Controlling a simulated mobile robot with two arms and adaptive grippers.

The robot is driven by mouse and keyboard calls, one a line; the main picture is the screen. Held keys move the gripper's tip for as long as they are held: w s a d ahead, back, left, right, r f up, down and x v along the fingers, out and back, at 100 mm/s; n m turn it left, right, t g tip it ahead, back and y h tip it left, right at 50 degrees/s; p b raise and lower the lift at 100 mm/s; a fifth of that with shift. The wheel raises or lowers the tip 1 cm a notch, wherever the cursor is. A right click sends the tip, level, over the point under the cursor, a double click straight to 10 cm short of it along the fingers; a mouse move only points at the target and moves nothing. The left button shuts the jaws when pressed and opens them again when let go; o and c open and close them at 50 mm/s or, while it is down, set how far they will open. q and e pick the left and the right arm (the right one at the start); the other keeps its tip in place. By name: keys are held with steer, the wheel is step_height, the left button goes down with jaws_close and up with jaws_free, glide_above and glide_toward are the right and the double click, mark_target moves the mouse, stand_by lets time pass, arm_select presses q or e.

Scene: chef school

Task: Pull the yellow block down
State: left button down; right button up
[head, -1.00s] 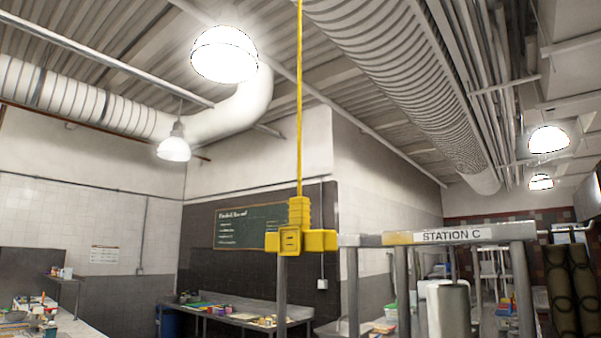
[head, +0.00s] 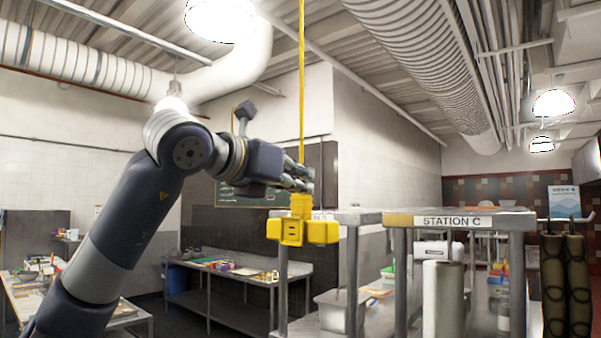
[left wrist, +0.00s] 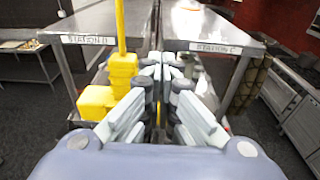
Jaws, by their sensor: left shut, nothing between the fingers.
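The yellow block (head: 302,231) is a cross-shaped piece with sockets, hanging from a taut yellow cord (head: 301,90) in the middle of the head view. My left gripper (head: 308,180) reaches in from the left, its fingertips at the cord just above the block's top in the picture. In the left wrist view the block (left wrist: 97,101) and cord stand just left of my fingers (left wrist: 160,62). The fingers are shut together with nothing between them. Whether they touch the block I cannot tell. My right gripper is not in view.
The Station C steel shelf (head: 460,221) stands right of the block, with a second steel table (left wrist: 85,27) at left in the left wrist view. A white roll (head: 442,300) is on the right. A low steel table (head: 240,281) stands behind at left.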

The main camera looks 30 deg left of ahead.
arm_select(q)
steer(key=w+f, duration=0.1)
steer(key=w, duration=0.1)
steer(key=w+f, duration=0.1)
steer(key=w, duration=0.1)
steer(key=w+f, duration=0.2)
steer(key=shift+w+d, duration=0.25)
steer(key=shift+w, duration=0.1)
steer(key=shift+w+f+b, duration=0.15)
steer(key=shift+f+b, duration=0.35)
steer(key=shift+b, duration=0.15)
step_height(320, 180, down, 14)
steer(key=b, duration=1.3)
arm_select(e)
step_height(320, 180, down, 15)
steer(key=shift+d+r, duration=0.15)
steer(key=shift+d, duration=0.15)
arm_select(q)
steer(key=shift+d, duration=0.1)
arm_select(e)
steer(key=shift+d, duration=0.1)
